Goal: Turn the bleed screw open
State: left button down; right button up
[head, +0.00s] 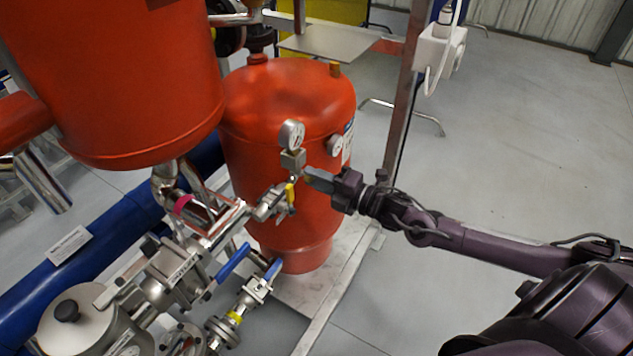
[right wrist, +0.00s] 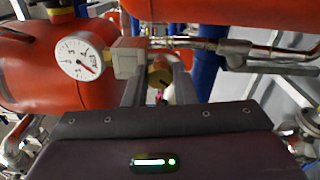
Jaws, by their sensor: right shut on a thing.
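The bleed screw (right wrist: 159,72) is a small brass slotted piece on the gauge block (right wrist: 128,56), seen between my right fingers in the right wrist view. My right gripper (head: 308,178) reaches in from the right in the head view and is shut on the screw, just below the gauge block (head: 293,160). The round white gauge (head: 291,134) stands above the block; it shows large at the left in the right wrist view (right wrist: 82,55). In the head view the screw is hidden by the fingers. My left gripper is not in view.
A yellow valve handle (head: 291,196) hangs close below my right fingers. An orange tank (head: 265,110) stands right behind, with a second dial (head: 335,145) on it. Blue-handled valves (head: 233,262) and steel pipework lie lower left. A metal post (head: 405,95) rises behind; open floor is right.

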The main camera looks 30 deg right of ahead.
jog(key=n+b, duration=0.3)
jog(key=n, duration=0.3)
jog(key=shift+n, duration=0.4)
dwell(0.3)
jog(key=o, duration=1)
jog(key=p+v, duration=0.1)
jog(key=v, duration=0.7)
jog(key=shift+w, duration=0.1)
